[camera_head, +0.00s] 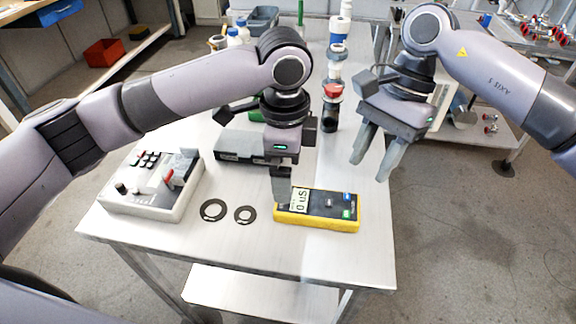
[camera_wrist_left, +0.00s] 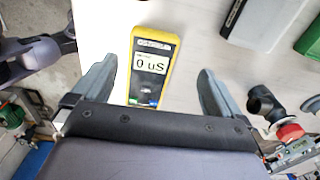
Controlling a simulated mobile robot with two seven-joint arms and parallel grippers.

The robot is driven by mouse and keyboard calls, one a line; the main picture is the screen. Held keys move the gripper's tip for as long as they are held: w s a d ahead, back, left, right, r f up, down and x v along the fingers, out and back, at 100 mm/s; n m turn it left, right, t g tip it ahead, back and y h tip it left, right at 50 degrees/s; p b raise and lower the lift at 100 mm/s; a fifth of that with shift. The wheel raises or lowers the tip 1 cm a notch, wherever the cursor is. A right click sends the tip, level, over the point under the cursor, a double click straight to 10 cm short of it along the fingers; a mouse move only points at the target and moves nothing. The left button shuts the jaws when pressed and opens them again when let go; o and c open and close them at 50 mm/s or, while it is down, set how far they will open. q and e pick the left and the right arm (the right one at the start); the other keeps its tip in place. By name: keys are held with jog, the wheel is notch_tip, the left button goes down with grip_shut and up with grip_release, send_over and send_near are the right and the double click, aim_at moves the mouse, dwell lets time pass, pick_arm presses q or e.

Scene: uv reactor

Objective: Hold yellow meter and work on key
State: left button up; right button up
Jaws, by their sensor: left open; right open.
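The yellow meter (camera_head: 318,222) lies flat on the table near its front edge, its display reading "0 uS". A blue key (camera_head: 348,197) and a green key (camera_head: 348,213) are at its right end. In the left wrist view the meter (camera_wrist_left: 175,45) lies between the spread fingers, with a gap on each side. My left gripper (camera_head: 283,190) is open above the meter's left end; one finger hides part of it. My right gripper (camera_head: 371,165) is open and empty, raised behind and right of the meter, near the table's right edge.
A grey control box (camera_head: 150,200) with buttons and a red switch stands at the left. Two black rings (camera_head: 213,210) lie between it and the meter. A dark grey case (camera_head: 235,147) lies behind. A red-and-black bottle (camera_head: 332,110) stands farther back. The table's right edge is close.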

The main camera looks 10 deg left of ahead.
aim_at(317, 207)
pick_arm(q)
jog(key=shift+s+d+f, duration=0.15)
jog(key=shift+s, duration=0.2)
jog(key=shift+s+f+m, duration=0.1)
jog(key=shift+f+m, duration=0.2)
jog(key=shift+f, duration=3.15)
jog(key=c, duration=1.2)
jog(key=shift+o, duration=0.2)
pick_arm(e)
grip_shut()
